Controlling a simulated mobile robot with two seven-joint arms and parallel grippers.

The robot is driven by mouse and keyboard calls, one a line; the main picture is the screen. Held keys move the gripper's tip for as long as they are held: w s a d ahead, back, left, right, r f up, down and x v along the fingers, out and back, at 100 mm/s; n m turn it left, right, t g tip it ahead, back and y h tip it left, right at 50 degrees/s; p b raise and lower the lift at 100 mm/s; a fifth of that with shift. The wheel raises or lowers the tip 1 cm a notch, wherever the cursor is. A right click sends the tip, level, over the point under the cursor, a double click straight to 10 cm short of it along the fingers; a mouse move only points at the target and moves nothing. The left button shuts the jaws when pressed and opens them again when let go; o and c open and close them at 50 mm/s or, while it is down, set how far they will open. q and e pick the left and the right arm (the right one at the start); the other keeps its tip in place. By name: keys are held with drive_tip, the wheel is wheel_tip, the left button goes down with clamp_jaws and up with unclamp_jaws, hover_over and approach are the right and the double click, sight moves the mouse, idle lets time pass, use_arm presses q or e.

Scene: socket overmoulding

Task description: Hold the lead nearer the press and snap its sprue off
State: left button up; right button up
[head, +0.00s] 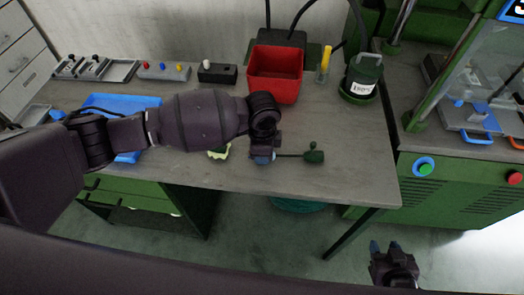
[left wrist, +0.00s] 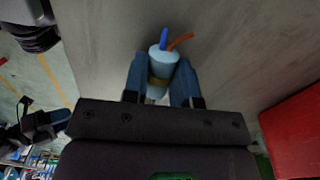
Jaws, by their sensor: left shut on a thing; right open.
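My left gripper (head: 263,158) is low over the front of the bench, its wrist bent down. In the left wrist view its blue fingers (left wrist: 160,76) are shut on a pale blue cylinder (left wrist: 163,61) with a brown band, a blue stub and an orange strand at its end. I cannot tell which part of a lead this is. In the head view a dark green piece (head: 314,153) on a thin dark rod is just right of the gripper. A pale green piece (head: 219,153) is partly hidden by my left forearm. My right gripper (head: 385,250) is open and empty, over the floor before the bench.
A blue tray (head: 125,102) lies behind my left arm. The green press (head: 450,175) is at the right. The bench's front right is clear.

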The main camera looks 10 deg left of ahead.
drive_tip(key=shift+s, duration=0.2)
drive_tip(key=shift+w, duration=0.1)
drive_tip(key=shift+w+r, duration=0.45)
drive_tip(key=shift+w, duration=0.05)
drive_tip(key=shift+s, duration=0.15)
